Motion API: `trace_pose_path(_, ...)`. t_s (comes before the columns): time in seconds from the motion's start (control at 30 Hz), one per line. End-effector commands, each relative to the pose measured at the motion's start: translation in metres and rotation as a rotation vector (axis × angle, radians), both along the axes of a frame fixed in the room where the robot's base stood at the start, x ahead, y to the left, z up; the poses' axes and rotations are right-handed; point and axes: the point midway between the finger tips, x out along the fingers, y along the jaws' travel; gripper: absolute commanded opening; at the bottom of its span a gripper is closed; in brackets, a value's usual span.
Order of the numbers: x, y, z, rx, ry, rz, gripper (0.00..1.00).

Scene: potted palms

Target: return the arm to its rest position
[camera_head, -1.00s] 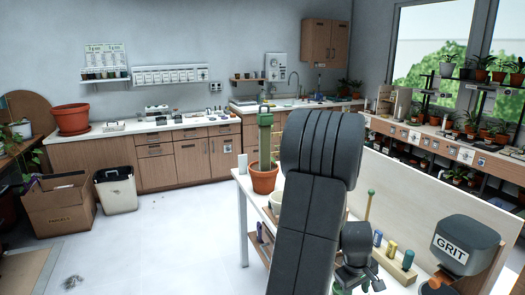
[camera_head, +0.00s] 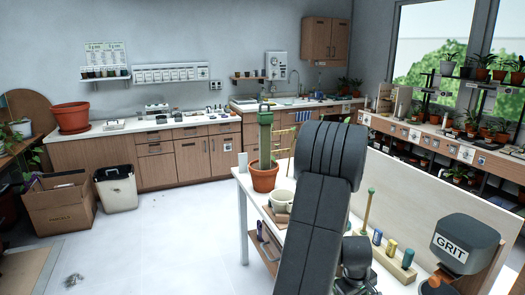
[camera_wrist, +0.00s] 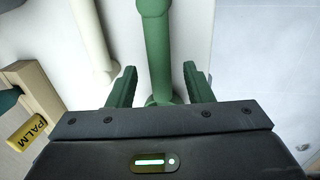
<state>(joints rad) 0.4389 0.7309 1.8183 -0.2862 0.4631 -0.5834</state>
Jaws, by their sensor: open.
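My gripper (camera_wrist: 158,70) shows in the wrist view, with its two green fingers apart. A green rod-like thing (camera_wrist: 158,45) with a thicker collar lies between and beyond the fingers; gaps show on both sides, and neither finger presses on it. In the head view my dark arm (camera_head: 318,215) rises over the white table, bent at a rounded elbow. My wrist (camera_head: 355,262) is low at the bottom edge there, and the fingers cannot be made out.
The table holds a terracotta pot with a green pole (camera_head: 265,135), a pale cup (camera_head: 281,201), a wooden block with coloured pegs (camera_head: 398,266), an upright green-topped stick (camera_head: 368,208) and a GRIT container (camera_head: 463,245). A pale board (camera_head: 430,200) stands behind.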

Motion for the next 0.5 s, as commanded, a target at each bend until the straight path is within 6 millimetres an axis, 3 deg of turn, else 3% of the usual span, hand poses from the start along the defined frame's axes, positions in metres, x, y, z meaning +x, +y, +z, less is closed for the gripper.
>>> trace_pose_path(0.17, 0.0, 0.003, 0.016, -0.002, -0.004, 0.0, 0.46)
trace_pose_path(0.5, -0.004, 0.012, 0.068, -0.002, -0.005, 0.001, 0.46)
